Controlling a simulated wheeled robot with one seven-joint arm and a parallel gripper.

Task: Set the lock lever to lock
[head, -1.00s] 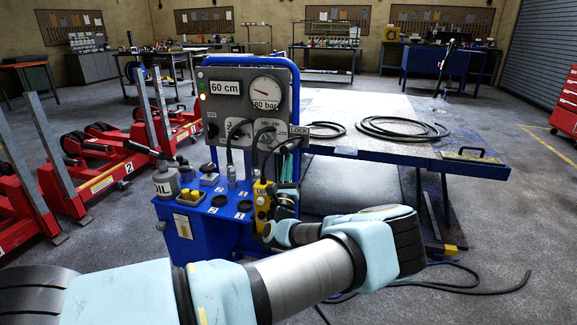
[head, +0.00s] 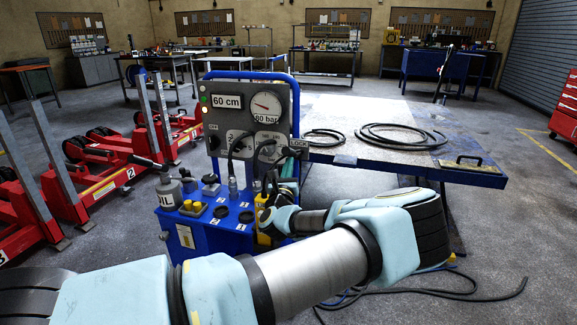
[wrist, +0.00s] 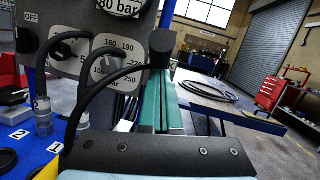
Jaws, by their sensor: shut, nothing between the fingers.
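The lock lever is a dark arm with a black knob (wrist: 160,48), at the right edge of the grey control panel (wrist: 80,50). In the head view, the LOCK plate (head: 298,143) sits at that panel's right edge, and the lever beside it is too small and dark to read its position. My gripper (wrist: 162,82) has two teal fingers, closed side by side and empty. Their tips are just below the knob in the wrist view; I cannot tell whether they touch it. In the head view, my gripper (head: 289,166) is partly hidden at the panel's lower right.
Black hoses (wrist: 68,75) loop in front of the panel. The blue cart (head: 205,235) carries an oil bottle (head: 168,192) and caps. A workbench (head: 400,160) with coiled hose stands right, and red jacks (head: 110,175) stand left. Hoses lie on the floor at right.

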